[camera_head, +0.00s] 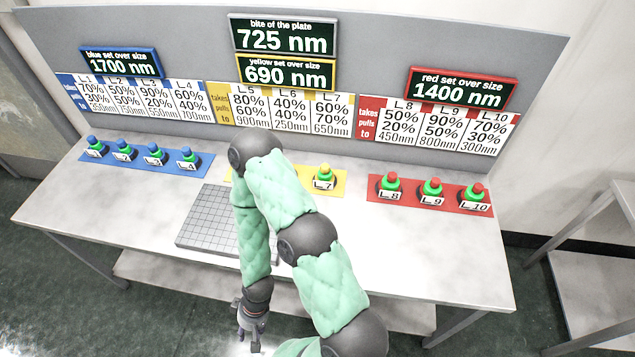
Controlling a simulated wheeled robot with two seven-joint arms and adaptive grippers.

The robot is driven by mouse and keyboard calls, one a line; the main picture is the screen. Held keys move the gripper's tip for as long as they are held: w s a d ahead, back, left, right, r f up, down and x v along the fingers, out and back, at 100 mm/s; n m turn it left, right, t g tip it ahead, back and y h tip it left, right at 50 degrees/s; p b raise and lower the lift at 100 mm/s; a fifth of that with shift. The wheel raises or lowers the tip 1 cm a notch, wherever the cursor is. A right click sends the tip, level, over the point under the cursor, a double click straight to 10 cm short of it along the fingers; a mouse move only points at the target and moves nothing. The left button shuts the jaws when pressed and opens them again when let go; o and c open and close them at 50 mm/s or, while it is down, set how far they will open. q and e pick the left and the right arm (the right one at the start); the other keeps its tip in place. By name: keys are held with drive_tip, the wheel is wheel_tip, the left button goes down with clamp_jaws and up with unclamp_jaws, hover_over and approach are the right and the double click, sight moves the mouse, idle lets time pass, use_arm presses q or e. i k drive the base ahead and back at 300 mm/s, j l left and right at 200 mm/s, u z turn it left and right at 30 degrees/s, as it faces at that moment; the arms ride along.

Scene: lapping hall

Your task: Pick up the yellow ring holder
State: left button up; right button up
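A green holder with a yellow top (324,172), labelled L 7, stands upright on the yellow mat (338,190) at the back middle of the table. The rest of the yellow mat is mostly hidden behind my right arm, so I cannot tell what else stands there. My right gripper (248,342) hangs in front of the table's front edge, well away from the yellow-topped holder. Its fingers look apart, with nothing seen between them. My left gripper is not in view.
Several blue-topped holders (154,154) stand on a blue mat at the left. Three red-topped holders (431,188) stand on a red mat at the right. A grey gridded plate (205,222) lies at the front middle, partly behind my arm. The table's front right is clear.

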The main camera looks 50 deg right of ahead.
sight(324, 179)
drive_tip(key=i+j+z, duration=0.1)
drive_tip(key=z, duration=0.4)
drive_tip(key=j+z, duration=0.25)
drive_tip(key=z, duration=0.25)
